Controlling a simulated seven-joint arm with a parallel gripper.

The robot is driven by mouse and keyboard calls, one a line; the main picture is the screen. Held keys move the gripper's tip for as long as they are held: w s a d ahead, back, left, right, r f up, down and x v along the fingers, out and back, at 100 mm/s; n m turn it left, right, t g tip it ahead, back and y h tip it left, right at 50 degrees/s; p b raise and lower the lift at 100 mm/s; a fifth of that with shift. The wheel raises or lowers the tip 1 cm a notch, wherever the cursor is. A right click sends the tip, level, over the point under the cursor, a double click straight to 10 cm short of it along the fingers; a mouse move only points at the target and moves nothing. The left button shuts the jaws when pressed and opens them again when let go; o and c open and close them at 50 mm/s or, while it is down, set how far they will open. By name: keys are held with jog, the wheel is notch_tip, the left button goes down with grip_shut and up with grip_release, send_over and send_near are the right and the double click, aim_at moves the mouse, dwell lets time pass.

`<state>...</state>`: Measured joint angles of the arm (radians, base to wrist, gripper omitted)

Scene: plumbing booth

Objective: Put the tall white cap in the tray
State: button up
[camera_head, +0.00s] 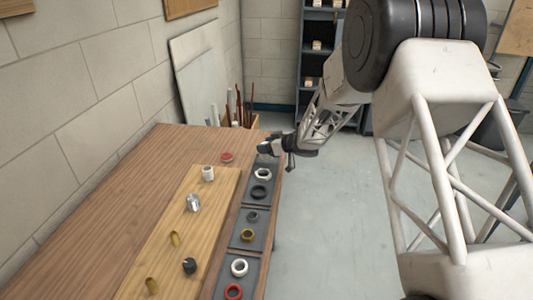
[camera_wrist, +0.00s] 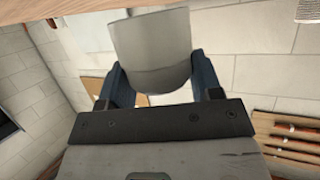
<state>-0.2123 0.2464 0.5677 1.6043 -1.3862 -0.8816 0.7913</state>
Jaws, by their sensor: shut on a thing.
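My gripper (camera_head: 270,148) is above the far right end of the wooden table, past the farthest dark tray section. It is shut on a tall, pale grey-white cap (camera_wrist: 152,50), held between its two blue fingers in the wrist view; I take this to be the tall white cap. In the head view the cap is small at the fingertips. The dark tray (camera_head: 268,210) lies along the table's right edge in several square sections. Its far section holds a white ring (camera_head: 263,174) and a black ring (camera_head: 259,191).
On the light board stand a white cylinder (camera_head: 208,173), a silver fitting (camera_head: 193,202), brass pieces (camera_head: 175,239) and a black knob (camera_head: 189,265). A red ring (camera_head: 227,157) lies near the far end. Beyond is a box of pipes (camera_head: 240,118).

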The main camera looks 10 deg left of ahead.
jog(key=shift+f, duration=1.75)
jog(key=shift+f, duration=0.1)
jog(key=o, duration=0.9)
jog(key=shift+d+r, duration=0.15)
jog(key=shift+r, duration=0.05)
jog(key=v, duration=1.1)
jog(key=shift+s+d+r, duration=0.15)
jog(key=shift+d+r, duration=0.05)
jog(key=shift+d, duration=0.1)
jog(key=shift+r, duration=0.15)
